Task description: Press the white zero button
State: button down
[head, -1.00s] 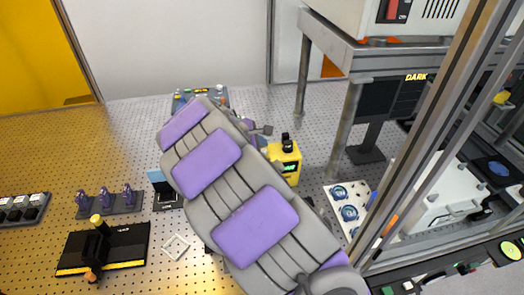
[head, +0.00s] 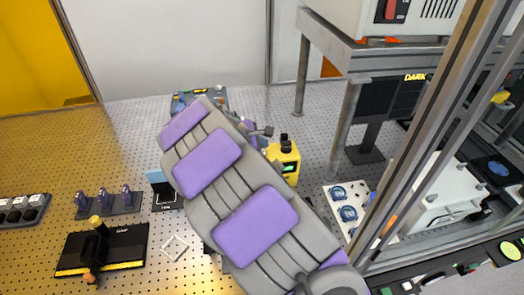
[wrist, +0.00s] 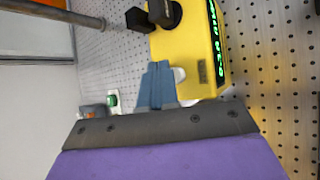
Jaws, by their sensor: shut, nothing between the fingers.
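The yellow instrument (wrist: 187,45) with a lit green readout (wrist: 214,35) fills the upper middle of the wrist view. In the head view the yellow instrument (head: 283,158) stands just right of my arm. My arm hides the gripper in the head view.
A grey frame table (head: 345,110) stands to the right. A white panel with blue rings (head: 346,205) lies right of my arm on the perforated bench.

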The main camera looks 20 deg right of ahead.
jog(key=shift+d+f, duration=0.25)
jog(key=shift+a, duration=0.15)
jog(key=shift+f, duration=0.45)
dwell(0.6)
jog(key=shift+r, duration=0.15)
jog(key=shift+a+r+p, duration=0.1)
jog(key=shift+r+p, duration=0.65)
jog(key=shift+p, duration=0.1)
jog(key=shift+r+p, duration=2.05)
jog(key=shift+r, duration=0.5)
